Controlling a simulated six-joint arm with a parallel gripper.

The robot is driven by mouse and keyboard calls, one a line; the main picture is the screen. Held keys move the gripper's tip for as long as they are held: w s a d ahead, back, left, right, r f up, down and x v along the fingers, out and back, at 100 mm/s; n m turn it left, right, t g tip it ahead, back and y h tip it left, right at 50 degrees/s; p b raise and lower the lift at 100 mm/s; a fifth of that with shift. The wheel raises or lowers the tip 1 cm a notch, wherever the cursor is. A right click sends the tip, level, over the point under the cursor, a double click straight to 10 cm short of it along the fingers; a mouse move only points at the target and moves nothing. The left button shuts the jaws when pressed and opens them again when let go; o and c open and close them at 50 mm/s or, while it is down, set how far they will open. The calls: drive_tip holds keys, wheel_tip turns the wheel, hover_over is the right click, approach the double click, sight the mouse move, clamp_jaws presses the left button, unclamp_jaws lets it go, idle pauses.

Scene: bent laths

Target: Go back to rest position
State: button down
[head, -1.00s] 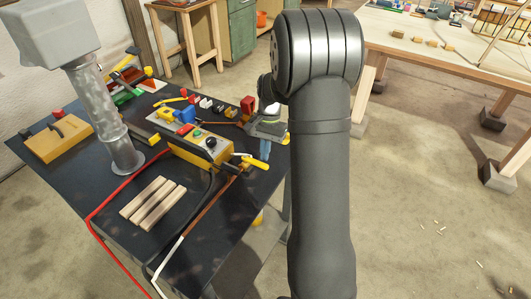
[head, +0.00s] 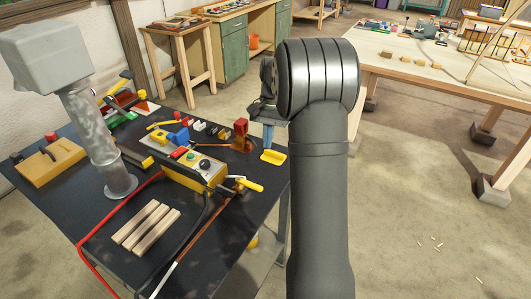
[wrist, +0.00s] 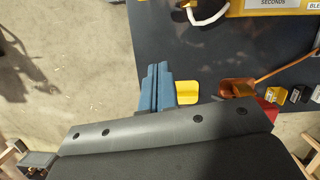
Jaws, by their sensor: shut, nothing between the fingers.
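My gripper (head: 268,138) is at the far right edge of the dark bench in the head view, partly behind my arm. Its blue fingers point down and are closed together with nothing between them; they also show in the wrist view (wrist: 157,86). A yellow piece (head: 273,156) lies on the bench corner just below and in front of the fingers. In the wrist view the yellow piece (wrist: 187,92) appears right beside them. Several wooden laths (head: 146,226) lie side by side on the bench's near part.
A yellow control box (head: 195,170) with buttons and a lever stands mid-bench. A red clamp-like block (head: 241,135) is left of my gripper. A grey post machine (head: 95,140) rises at the left. A wooden table (head: 440,65) stands at the right, with open floor between.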

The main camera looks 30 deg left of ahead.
drive_tip(key=shift+w+r, duration=0.15)
drive_tip(key=shift+r, duration=0.4)
drive_tip(key=shift+f, duration=0.1)
drive_tip(key=x, duration=0.9)
drive_tip(key=shift+s+a+f, duration=0.15)
drive_tip(key=shift+s, duration=0.1)
drive_tip(key=s, duration=0.3)
drive_tip(key=shift+s+f, duration=0.3)
drive_tip(key=shift+s, duration=0.05)
drive_tip(key=shift+s+d, duration=0.45)
